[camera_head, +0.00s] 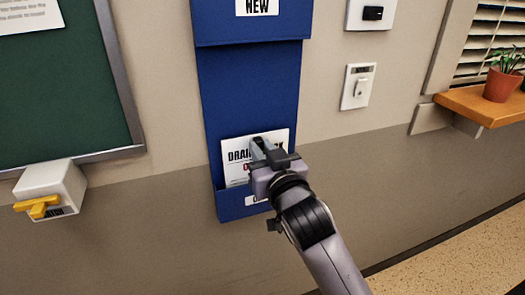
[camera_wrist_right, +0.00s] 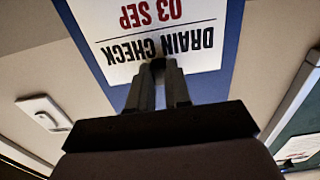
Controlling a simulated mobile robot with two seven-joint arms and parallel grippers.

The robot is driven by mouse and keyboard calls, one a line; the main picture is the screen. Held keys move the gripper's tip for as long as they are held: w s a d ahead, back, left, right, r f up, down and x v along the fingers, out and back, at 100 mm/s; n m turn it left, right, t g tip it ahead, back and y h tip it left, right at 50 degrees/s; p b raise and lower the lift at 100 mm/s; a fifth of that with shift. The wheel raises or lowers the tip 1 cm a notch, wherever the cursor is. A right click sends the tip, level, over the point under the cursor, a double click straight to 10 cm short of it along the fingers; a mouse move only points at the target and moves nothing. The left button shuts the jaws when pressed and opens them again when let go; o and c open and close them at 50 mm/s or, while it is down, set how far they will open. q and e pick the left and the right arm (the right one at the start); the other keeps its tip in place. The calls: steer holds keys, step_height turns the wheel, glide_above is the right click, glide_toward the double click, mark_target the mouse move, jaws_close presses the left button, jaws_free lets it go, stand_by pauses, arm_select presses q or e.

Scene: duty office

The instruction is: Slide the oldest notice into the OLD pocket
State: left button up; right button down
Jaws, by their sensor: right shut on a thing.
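A white notice (camera_head: 236,171) reading "DRAIN CHECK" stands upright at the lower pocket (camera_head: 231,207) of the blue wall holder. In the right wrist view the notice (camera_wrist_right: 150,35) appears upside down, with "03 SEP" in red. Its lower edge meets the pocket's lip; I cannot tell how deep it sits inside. My right gripper (camera_head: 262,146) is shut on the notice's upper edge, and it also shows in the right wrist view (camera_wrist_right: 158,72). The gripper covers part of the notice and most of the lower pocket's label. My left gripper is not in view.
An upper pocket (camera_head: 215,30) labelled "NEW" is above. A green board (camera_head: 50,95) and a white box with a yellow lever (camera_head: 50,190) are left. A light switch (camera_head: 358,86) and a shelf with a potted plant (camera_head: 503,84) are right.

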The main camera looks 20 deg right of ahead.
steer(key=c, duration=1)
jaws_free()
steer(key=shift+s, duration=3.6)
steer(key=s+d+f+g+p, duration=0.1)
steer(key=s+f+g+p, duration=0.1)
steer(key=s+f, duration=0.3)
steer(key=s+d+f+n+g+y+p, duration=0.1)
steer(key=s+d+f+g+p, duration=0.1)
steer(key=s+f, duration=0.4)
steer(key=s+d+f+n+g+p, duration=0.1)
steer(key=s+f+g+p, duration=0.2)
steer(key=f, duration=1)
steer(key=shift+s+d+f+g+y+p, duration=0.1)
steer(key=shift+s+p, duration=0.15)
steer(key=shift+s, duration=0.3)
steer(key=shift+s+d+f+g+y+p, duration=0.1)
steer(key=shift+s+f+p, duration=0.1)
steer(key=shift+s, duration=0.4)
steer(key=shift+s+d+f+g+y+p, duration=0.1)
steer(key=shift+s+p, duration=0.15)
steer(key=shift+s, duration=0.3)
